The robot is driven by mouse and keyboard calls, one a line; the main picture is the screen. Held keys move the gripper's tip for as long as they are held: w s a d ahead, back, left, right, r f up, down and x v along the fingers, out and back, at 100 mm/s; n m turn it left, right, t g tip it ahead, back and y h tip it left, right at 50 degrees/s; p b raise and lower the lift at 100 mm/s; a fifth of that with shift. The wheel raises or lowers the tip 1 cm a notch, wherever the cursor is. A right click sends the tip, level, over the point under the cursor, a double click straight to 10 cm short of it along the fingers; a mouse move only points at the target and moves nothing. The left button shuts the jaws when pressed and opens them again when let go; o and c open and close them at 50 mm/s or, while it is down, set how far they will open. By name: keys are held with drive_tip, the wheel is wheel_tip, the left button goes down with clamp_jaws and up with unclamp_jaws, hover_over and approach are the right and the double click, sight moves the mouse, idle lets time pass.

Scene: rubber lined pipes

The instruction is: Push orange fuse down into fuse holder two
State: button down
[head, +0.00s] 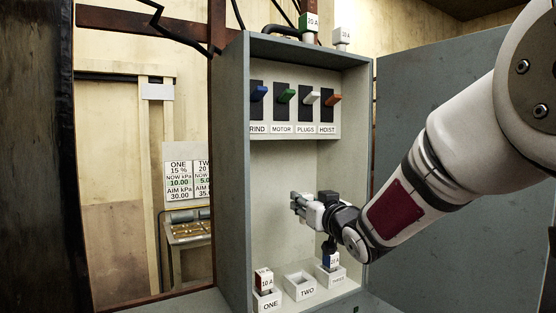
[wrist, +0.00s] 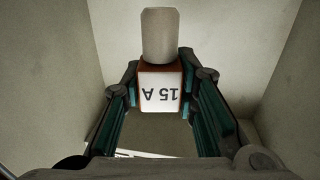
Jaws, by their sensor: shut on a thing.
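In the wrist view my gripper (wrist: 163,95) is shut on the orange fuse (wrist: 145,72), which shows orange-brown edges, a white "15 A" label upside down, and a pale round end. In the head view my gripper (head: 312,208) is inside the grey cabinet, above the holders and pointing left; the fuse's colour cannot be made out there. Fuse holder two (head: 300,285), a pale square socket marked TWO, is empty on the cabinet floor. The gripper and fuse are well above it, apart from it.
Holder one (head: 268,301) holds a dark red 10 A fuse (head: 264,281). Holder three (head: 336,277) holds a blue fuse (head: 332,261), close under my wrist. Coloured switches (head: 285,97) line the upper panel. Green (head: 308,26) and white (head: 341,37) fuses stand on top. Cabinet walls bound the sides.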

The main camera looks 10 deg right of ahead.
drive_tip(key=shift+n+y, duration=0.6)
drive_tip(key=shift+y, duration=0.3)
drive_tip(key=shift+s+a+f+b, duration=0.2)
drive_tip(key=shift+f+b, duration=0.65)
drive_tip(key=shift+f, duration=1.25)
drive_tip(key=shift+s+a+f+b, duration=0.2)
drive_tip(key=shift+f+b, duration=0.6)
drive_tip(key=shift+f, duration=1.3)
drive_tip(key=shift+s+a+f+b, duration=0.1)
drive_tip(key=shift+a+f+b, duration=0.2)
drive_tip(key=shift+f+b, duration=1.2)
drive_tip(key=shift+f+b, duration=1.15)
drive_tip(key=shift+f, duration=1.4)
drive_tip(key=c, duration=1.2)
unclamp_jaws()
drive_tip(key=shift+r, duration=0.15)
drive_tip(key=shift+s+r+p, duration=0.1)
drive_tip(key=shift+r+p, duration=2.7)
drive_tip(key=shift+r, duration=1.1)
